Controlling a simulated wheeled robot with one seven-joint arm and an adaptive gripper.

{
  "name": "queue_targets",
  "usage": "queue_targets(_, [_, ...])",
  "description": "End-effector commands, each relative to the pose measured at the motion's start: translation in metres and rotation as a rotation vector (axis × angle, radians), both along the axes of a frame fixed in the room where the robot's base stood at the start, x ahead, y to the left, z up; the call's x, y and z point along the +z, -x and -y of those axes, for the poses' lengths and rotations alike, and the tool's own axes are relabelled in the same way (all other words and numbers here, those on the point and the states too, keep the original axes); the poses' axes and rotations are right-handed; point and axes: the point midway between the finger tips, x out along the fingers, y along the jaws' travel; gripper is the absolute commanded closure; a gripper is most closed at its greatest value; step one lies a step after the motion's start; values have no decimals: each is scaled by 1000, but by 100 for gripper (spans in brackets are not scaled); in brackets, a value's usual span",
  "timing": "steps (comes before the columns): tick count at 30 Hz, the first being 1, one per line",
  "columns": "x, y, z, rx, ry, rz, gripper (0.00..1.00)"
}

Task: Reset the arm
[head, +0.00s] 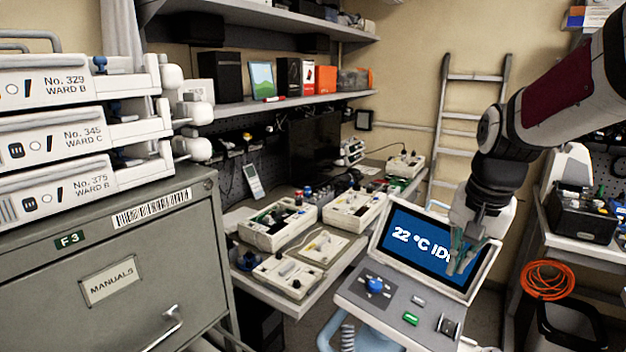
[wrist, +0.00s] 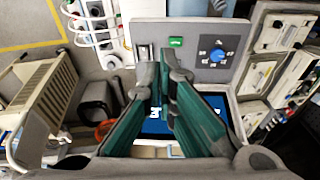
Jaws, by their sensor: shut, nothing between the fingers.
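My arm (head: 575,85) reaches in from the upper right in the head view. My gripper (head: 458,262) hangs in front of the right part of a console screen (head: 415,240) that reads "22 °C" and part of a word. In the wrist view my gripper (wrist: 163,62) shows its two green-padded fingers close together at the tips, with nothing between them. The console's panel (wrist: 195,45) lies beyond the fingertips, with a blue knob (wrist: 217,55) and a green button (wrist: 176,42). I cannot tell whether the fingers touch the console.
A grey cabinet (head: 110,270) stands at left, with stacked pumps (head: 60,135) on top. Several opened devices (head: 278,222) lie on the bench behind the console. A ladder (head: 470,75) leans at the back wall. An orange cable coil (head: 547,280) hangs at right.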

Motion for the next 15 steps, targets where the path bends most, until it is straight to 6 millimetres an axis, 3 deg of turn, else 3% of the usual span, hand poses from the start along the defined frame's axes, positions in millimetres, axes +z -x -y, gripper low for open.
queue_targets(1, [13, 16, -8, 46, 10, 26, 100])
queue_targets(6, [39, 67, -30, 197, 52, 94, 100])
queue_targets(15, [54, 155, -56, 454, 155, 208, 100])
